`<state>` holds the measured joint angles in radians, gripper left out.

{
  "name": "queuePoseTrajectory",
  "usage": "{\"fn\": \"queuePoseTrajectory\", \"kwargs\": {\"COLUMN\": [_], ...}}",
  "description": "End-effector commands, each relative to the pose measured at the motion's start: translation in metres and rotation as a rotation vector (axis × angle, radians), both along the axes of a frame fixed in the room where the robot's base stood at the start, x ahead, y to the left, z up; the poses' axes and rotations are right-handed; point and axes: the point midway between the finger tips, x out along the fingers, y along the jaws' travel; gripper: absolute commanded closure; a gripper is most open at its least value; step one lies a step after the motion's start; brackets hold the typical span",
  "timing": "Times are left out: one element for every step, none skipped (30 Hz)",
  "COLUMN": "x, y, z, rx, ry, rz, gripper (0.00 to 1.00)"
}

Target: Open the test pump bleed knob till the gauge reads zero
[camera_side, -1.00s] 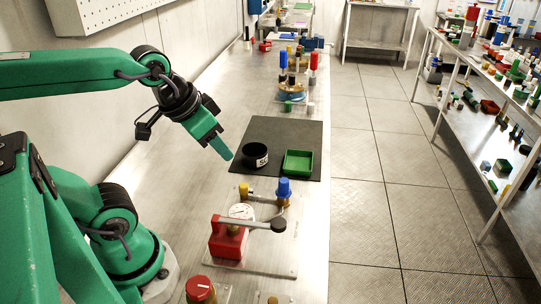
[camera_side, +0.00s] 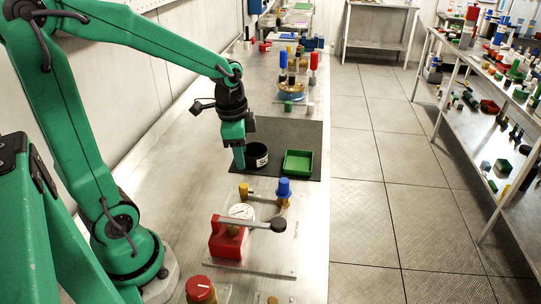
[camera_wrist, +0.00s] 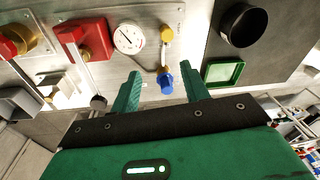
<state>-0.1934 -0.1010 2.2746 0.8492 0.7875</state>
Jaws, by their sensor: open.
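The test pump has a red body (camera_side: 228,240) with a long lever ending in a black grip (camera_side: 278,224). Its white round gauge (camera_side: 241,211) also shows in the wrist view (camera_wrist: 128,37); its needle is too small to read surely. A yellow knob (camera_side: 243,190) and a blue knob (camera_side: 284,187) stand on the pump's pipework; which is the bleed knob I cannot tell. My gripper (camera_side: 239,163) points down beyond the pump, near the black cup. In the wrist view its open, empty fingers (camera_wrist: 162,84) appear on either side of the blue knob (camera_wrist: 166,83), apart from it.
A black cup (camera_side: 256,155) and a green tray (camera_side: 299,152) stand on a dark mat (camera_side: 305,131). A red round knob (camera_side: 200,288) is at the near bench edge. More coloured fittings (camera_side: 290,85) stand farther back. Bare bench lies left of the pump.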

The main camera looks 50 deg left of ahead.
Motion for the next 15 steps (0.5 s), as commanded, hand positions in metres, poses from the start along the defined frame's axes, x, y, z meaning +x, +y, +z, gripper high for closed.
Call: {"fn": "queuePoseTrajectory", "kwargs": {"x": [0.004,0.005,0.007,0.009,0.010,0.012,0.013,0.013,0.014,0.015,0.015,0.016,0.016,0.016,0.016], "y": [0.005,0.007,0.010,0.012,0.014,0.017,0.018,0.020,0.021,0.022,0.023,0.024,0.024,0.025,0.025], "z": [-0.009,-0.013,-0.019,-0.023,-0.026,-0.031,-0.034,-0.037,-0.040,-0.042,-0.043,-0.045,-0.045,-0.046,-0.046], "rx": [-0.001,-0.002,-0.002,-0.002,-0.003,-0.005,-0.006,-0.007,-0.009,-0.010,-0.010,-0.011,-0.012,-0.012,-0.011], "ry": [0.025,0.037,0.053,0.062,0.072,0.083,0.090,0.097,0.104,0.108,0.112,0.115,0.117,0.118,0.119], "rz": [-0.027,-0.046,-0.070,-0.087,-0.104,-0.124,-0.136,-0.149,-0.161,-0.170,-0.177,-0.183,-0.187,-0.190,-0.192], "gripper": [0.55,0.55,0.55,0.55,0.55,0.55,0.55,0.55,0.55,0.55,0.55,0.55,0.55,0.55,0.55]}}
